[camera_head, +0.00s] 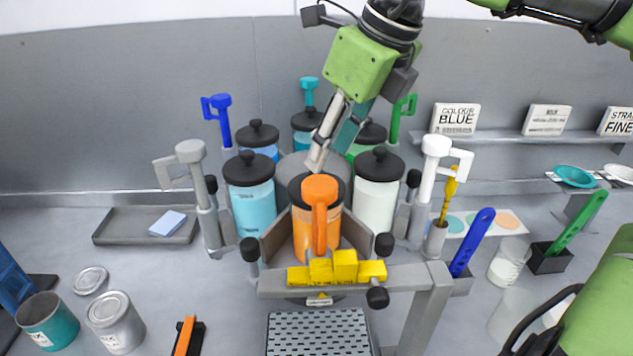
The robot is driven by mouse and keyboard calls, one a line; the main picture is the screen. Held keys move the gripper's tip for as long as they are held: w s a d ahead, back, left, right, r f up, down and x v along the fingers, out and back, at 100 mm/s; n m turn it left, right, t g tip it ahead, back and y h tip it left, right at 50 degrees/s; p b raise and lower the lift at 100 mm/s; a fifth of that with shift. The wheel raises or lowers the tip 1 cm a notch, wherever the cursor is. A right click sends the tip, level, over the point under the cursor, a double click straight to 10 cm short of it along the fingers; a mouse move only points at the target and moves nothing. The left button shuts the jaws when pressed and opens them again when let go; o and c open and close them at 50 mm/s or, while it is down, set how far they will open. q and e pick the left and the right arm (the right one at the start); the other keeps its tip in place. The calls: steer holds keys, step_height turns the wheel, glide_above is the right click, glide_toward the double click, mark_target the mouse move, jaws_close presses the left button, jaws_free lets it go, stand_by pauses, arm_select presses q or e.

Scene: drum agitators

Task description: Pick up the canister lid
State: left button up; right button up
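Several canisters with black knobbed lids stand in a ring on the drum agitator. The lids include one on the blue canister (249,168) at front left, one on the white canister (379,164) at front right, and one at back left (257,133). An orange canister (303,228) stands in front, partly hidden by an orange handle. My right gripper (331,154) points down over the middle of the ring, between the lids. Its two fingers are apart with no lid visible between them. It partly covers the green canister's lid (371,134). My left gripper is not in view.
Upright coloured handles (218,112) and a white handle (435,150) surround the ring. Yellow blocks (338,268) sit on the front bar. Paint cans (114,321) stand at lower left, near a grey tray (120,226). A shelf with labelled boxes (455,118) is at right.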

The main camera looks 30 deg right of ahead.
steer(key=shift+w+a+f+p, duration=0.1)
steer(key=shift+a+f+p, duration=0.1)
steer(key=shift+f+p, duration=0.2)
steer(key=p+x, duration=0.1)
steer(key=x, duration=0.2)
steer(key=shift+w+a+f, duration=0.1)
steer(key=shift+w+a, duration=0.05)
steer(key=shift+w+f, duration=0.2)
steer(key=shift+f, duration=0.15)
steer(key=shift+s, duration=0.1)
steer(key=shift+c, duration=0.7)
jaws_close()
